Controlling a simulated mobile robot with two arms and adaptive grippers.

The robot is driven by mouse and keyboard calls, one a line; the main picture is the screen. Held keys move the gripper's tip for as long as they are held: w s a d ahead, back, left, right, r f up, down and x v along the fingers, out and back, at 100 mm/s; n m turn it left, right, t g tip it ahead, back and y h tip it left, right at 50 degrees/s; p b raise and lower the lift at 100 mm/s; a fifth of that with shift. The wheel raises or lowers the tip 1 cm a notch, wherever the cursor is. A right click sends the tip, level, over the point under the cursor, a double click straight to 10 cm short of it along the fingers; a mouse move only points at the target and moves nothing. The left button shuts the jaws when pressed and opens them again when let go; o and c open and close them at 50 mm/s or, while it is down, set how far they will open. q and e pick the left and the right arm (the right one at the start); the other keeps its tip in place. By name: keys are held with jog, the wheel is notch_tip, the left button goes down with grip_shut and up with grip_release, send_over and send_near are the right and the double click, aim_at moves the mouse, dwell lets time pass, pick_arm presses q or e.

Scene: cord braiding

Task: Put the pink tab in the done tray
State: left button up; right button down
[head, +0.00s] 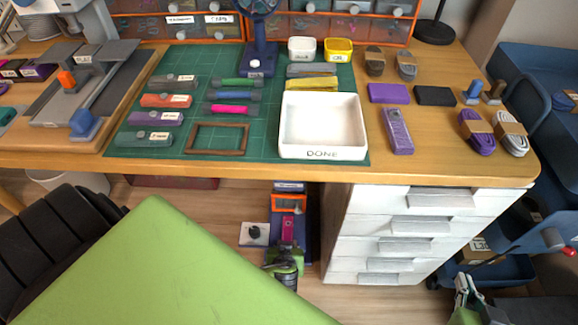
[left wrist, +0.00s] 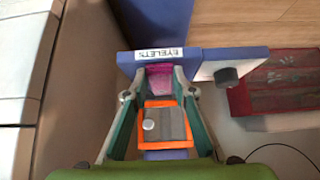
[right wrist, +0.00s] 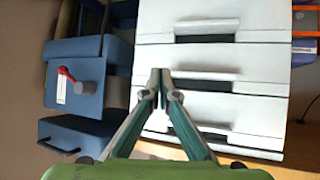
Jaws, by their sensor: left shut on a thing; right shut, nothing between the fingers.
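The pink tab (left wrist: 158,77) is between the fingertips of my left gripper (left wrist: 157,72) in the left wrist view. The gripper is shut on it, just by the blue eyelets unit (left wrist: 222,60). In the head view my left gripper (head: 285,262) is low in front of the table, partly hidden by its own arm. The white done tray (head: 322,152) is on the green mat and looks empty. My right gripper (right wrist: 160,75) is shut and empty in front of the white drawers; in the head view it is at the lower right (head: 464,284).
The white drawer unit (head: 385,245) stands under the table (head: 440,172), right of my left gripper. Colored bars, a brown frame (head: 217,138) and a purple pack (head: 397,131) lie near the tray. Blue bins (head: 540,90) stand at the right.

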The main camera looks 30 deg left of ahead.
jog(key=shift+s, duration=0.1)
dwell(0.3)
